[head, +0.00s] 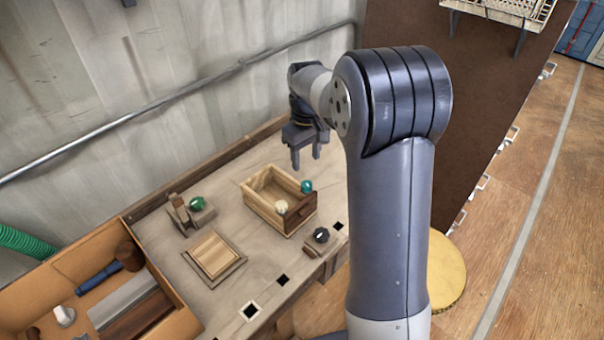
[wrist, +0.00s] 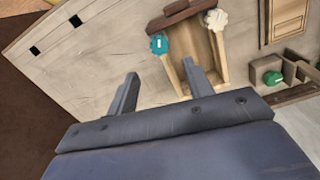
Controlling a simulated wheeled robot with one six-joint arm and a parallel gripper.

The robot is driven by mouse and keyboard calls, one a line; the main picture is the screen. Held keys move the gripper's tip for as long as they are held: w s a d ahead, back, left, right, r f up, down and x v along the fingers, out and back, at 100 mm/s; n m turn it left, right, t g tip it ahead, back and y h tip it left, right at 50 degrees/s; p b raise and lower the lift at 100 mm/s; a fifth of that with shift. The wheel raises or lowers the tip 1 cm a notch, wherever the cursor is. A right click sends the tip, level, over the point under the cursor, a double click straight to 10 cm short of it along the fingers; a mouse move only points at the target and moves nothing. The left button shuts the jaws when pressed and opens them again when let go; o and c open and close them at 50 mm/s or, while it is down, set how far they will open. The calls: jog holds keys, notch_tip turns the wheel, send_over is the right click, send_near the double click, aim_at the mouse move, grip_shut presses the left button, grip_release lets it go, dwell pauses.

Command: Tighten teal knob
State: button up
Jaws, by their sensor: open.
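A teal knob (head: 306,186) with a white mark sits at the right corner of an open wooden box on the bench. It also shows in the wrist view (wrist: 158,44), just beyond my fingertips. My gripper (head: 306,158) is open and empty, above and apart from the box. In the wrist view my gripper (wrist: 160,72) has its two fingers spread, with the teal knob ahead of the gap between them. A cream knob (head: 281,207) sits at the box's front corner. A greener knob (head: 197,203) sits on a wooden block to the left. How tight the teal knob is cannot be seen.
The open box (head: 262,212) stands mid-bench. A black knob (head: 321,235) is near the bench's front edge. A slatted wooden panel (head: 212,255) lies left of it. A tool tray (head: 70,262) is at far left. The wall (head: 150,60) runs behind the bench.

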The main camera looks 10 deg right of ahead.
aim_at(306, 182)
notch_tip(306, 182, down, 9)
jog(key=shift+r+p, duration=0.1)
jog(key=shift+p, duration=0.2)
jog(key=shift+c, duration=0.4)
jog(key=c, duration=0.9)
